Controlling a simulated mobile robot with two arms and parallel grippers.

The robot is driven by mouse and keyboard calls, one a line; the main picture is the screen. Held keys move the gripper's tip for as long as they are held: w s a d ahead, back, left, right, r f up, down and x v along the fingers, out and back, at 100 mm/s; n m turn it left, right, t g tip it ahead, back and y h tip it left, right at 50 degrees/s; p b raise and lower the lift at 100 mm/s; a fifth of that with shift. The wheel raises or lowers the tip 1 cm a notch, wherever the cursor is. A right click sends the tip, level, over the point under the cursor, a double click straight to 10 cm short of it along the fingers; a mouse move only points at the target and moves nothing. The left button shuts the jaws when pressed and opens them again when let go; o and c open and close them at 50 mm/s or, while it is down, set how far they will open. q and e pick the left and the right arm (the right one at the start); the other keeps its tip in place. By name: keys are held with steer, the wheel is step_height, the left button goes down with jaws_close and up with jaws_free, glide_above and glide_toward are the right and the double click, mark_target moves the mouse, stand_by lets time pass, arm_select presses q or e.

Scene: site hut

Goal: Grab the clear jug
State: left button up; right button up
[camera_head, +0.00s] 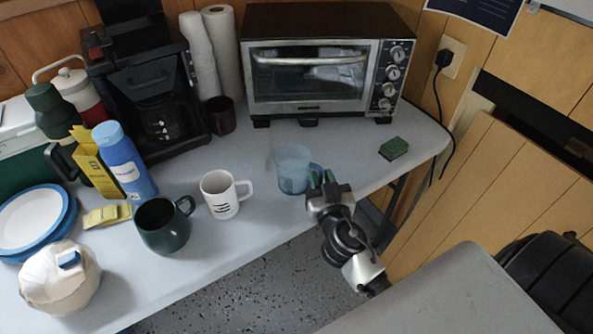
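The clear jug (291,169) is a see-through, bluish jug with a blue handle on its right side. It stands upright on the grey table, in front of the toaster oven. My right gripper (321,179) is at the jug's right side, close to the handle, with its arm coming in from the lower right. Two dark fingertips show with a small gap between them, and the handle is just behind them. I cannot tell whether they touch or hold the handle. My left gripper is not in view.
A white mug (220,196) and a dark green mug (162,226) stand left of the jug. The toaster oven (318,108) is behind it. A green sponge (393,148) lies to the right. The table (262,222) is bare just in front of the jug.

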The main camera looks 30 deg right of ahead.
steer(key=shift+c, duration=0.5)
jaws_close()
steer(key=shift+r, duration=0.2)
steer(key=shift+r+p, duration=0.85)
steer(key=shift+r, duration=1)
steer(key=s+d+r+p, duration=0.1)
steer(key=s+d+r, duration=0.5)
steer(key=d, duration=0.3)
steer(key=shift+s+d+r+p, duration=0.2)
steer(key=shift+d+r+p, duration=0.1)
steer(key=shift+r, duration=0.1)
